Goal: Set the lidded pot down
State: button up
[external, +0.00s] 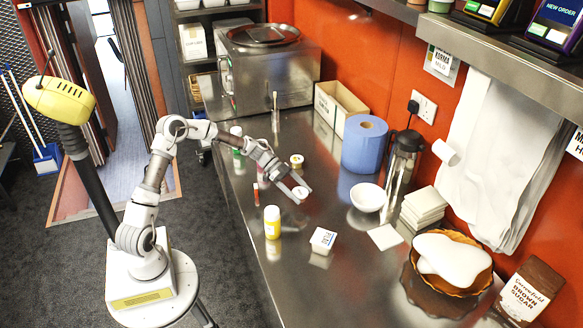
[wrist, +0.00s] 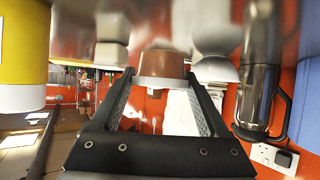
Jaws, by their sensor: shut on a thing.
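My gripper (external: 298,188) reaches low over the steel counter, its fingers around a small pot (external: 301,193) that looks pale and partly covered in the external view. In the wrist view, which is upside down, my gripper's fingers (wrist: 162,86) close on the sides of the brown pot (wrist: 165,62). Its paler lid (wrist: 160,83) with a small knob faces the picture's bottom, so the pot looks upright. The pot's base is close to the counter; I cannot tell whether it touches.
On the counter (external: 330,285) stand a yellow jar (external: 272,222), a small white box (external: 322,240), a red bottle (external: 256,194) and a small yellow-topped pot (external: 296,160). A white bowl (external: 368,197), steel flask (external: 400,165) and blue roll (external: 364,146) stand to the right.

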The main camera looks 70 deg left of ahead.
aim_at(300, 206)
jog(key=shift+w+a+f, duration=0.2)
jog(key=shift+a+f, duration=0.2)
jog(key=shift+a, duration=0.05)
jog(key=shift+f, duration=1.9)
jog(key=shift+f+b, duration=0.25)
jog(key=shift+b, duration=0.3)
jog(key=o, duration=1.2)
jog(key=shift+r, duration=0.1)
jog(key=shift+o, duration=0.2)
jog(key=shift+r+p, duration=0.25)
jog(key=shift+p, duration=0.15)
jog(key=v, duration=1.2)
jog(key=shift+f+p, duration=0.1)
jog(key=shift+p, duration=0.25)
